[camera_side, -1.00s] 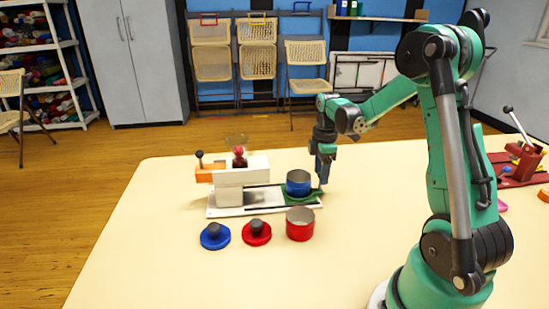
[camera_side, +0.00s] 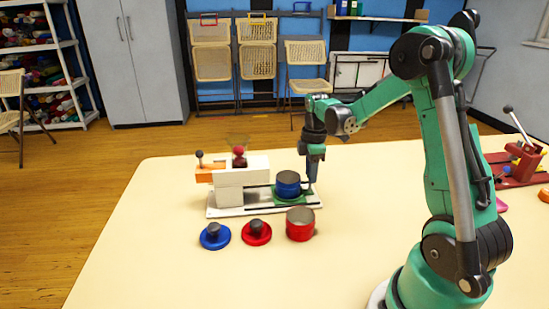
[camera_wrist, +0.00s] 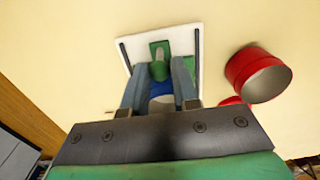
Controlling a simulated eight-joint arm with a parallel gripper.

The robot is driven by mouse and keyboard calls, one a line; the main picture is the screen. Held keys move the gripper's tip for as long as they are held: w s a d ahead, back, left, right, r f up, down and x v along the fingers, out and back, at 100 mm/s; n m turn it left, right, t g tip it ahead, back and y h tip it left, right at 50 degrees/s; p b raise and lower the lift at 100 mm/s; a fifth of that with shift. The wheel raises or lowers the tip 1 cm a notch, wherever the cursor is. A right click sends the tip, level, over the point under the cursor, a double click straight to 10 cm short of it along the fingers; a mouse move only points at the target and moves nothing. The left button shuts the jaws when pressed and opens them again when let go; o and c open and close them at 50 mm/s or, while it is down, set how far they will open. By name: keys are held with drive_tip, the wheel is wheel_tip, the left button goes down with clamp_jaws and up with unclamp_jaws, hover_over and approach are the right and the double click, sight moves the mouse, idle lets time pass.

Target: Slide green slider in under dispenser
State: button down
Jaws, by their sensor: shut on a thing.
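The green slider (camera_side: 291,199) lies on the white base (camera_side: 262,208) of the dispenser (camera_side: 240,172), in the track to its right. A blue tin (camera_side: 288,185) stands upright on the slider, apart from the dispenser's overhanging body. My gripper (camera_side: 312,186) is low at the slider's right end, just right of the blue tin. In the wrist view, my gripper (camera_wrist: 159,70) is shut on the green slider's handle (camera_wrist: 160,66), with the blue tin (camera_wrist: 162,90) partly hidden between the fingers.
An open red tin (camera_side: 300,224) stands in front of the base. A red lid (camera_side: 257,232) and a blue lid (camera_side: 215,236) lie to its left. A red lever press (camera_side: 518,163) stands far right. The front of the table (camera_side: 180,278) is clear.

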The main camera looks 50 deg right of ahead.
drive_tip(key=shift+w+a, duration=2.75)
drive_tip(key=c, duration=0.7)
unclamp_jaws()
drive_tip(key=shift+c, duration=0.2)
wheel_tip(320, 180, up, 8)
drive_tip(key=shift+f, duration=0.25)
